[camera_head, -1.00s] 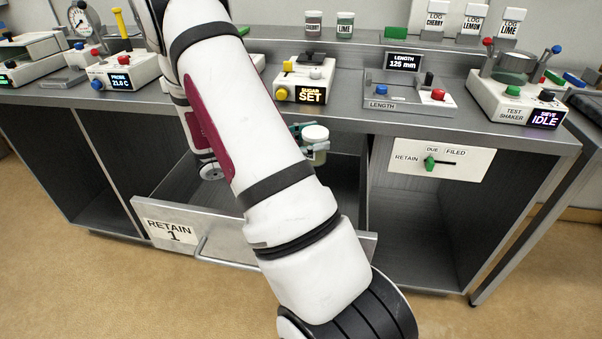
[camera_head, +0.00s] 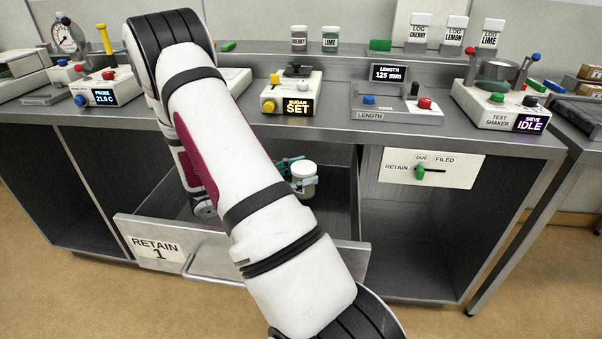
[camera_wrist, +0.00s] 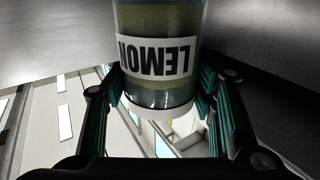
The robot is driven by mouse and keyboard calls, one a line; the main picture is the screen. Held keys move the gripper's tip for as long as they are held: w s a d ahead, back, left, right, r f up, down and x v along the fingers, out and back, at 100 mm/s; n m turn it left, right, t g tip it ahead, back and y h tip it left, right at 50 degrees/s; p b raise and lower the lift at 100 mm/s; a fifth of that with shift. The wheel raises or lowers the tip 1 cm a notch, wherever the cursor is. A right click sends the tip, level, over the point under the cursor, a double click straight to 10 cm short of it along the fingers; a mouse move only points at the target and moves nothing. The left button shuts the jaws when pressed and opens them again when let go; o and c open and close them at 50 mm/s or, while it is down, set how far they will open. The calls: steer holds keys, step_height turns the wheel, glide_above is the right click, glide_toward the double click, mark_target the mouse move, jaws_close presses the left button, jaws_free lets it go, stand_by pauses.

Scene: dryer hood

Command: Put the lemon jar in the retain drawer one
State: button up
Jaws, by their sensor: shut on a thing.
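The lemon jar (camera_wrist: 157,60) fills the top middle of the wrist view, its LEMON label upside down there. My gripper (camera_wrist: 160,95) has a finger on each side of it and is shut on it. In the head view the jar (camera_head: 303,182) shows its white lid up, held by my gripper (camera_head: 290,172) inside the opening of the pulled-out drawer. The RETAIN 1 drawer (camera_head: 215,253) is open. My arm covers the middle of the drawer. I cannot tell whether the jar touches the drawer floor.
Cherry (camera_head: 299,38) and lime (camera_head: 330,40) jars stand on the back shelf. The bench top holds the sugar unit (camera_head: 292,92), length gauge (camera_head: 397,105) and test shaker (camera_head: 500,105). A RETAIN slider panel (camera_head: 431,167) is right of the drawer.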

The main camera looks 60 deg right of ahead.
steer(key=shift+f, duration=0.4)
steer(key=o, duration=1.3)
steer(key=shift+f, duration=0.1)
steer(key=shift+s, duration=0.1)
